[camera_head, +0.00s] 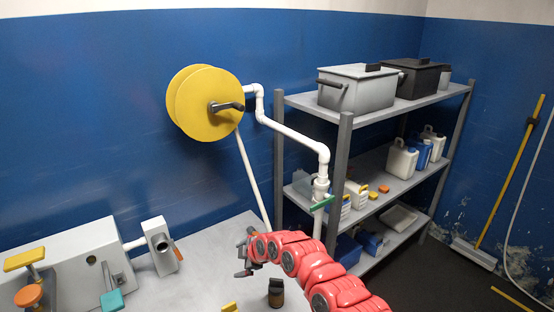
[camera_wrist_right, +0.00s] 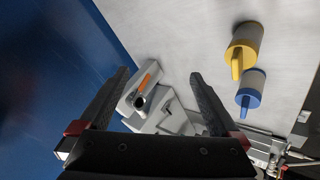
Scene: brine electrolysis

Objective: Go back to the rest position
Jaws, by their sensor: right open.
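My right gripper (camera_head: 243,258) is above the grey table, at the end of my red arm that comes in from the lower right. Its fingers show spread apart in the right wrist view (camera_wrist_right: 161,76), with nothing held between them. Beyond the fingertips in that view is a grey device with a round port and an orange lever (camera_wrist_right: 150,75), apart from the fingers. My left gripper is not in view.
The grey table (camera_head: 205,255) holds a grey unit with coloured knobs (camera_head: 75,265) at left and a dark cup (camera_head: 276,293). A yellow wheel (camera_head: 205,102) and white pipe (camera_head: 295,135) are behind. A metal shelf (camera_head: 340,150) stands at right. The wrist view shows yellow (camera_wrist_right: 243,45) and blue (camera_wrist_right: 251,88) capped containers.

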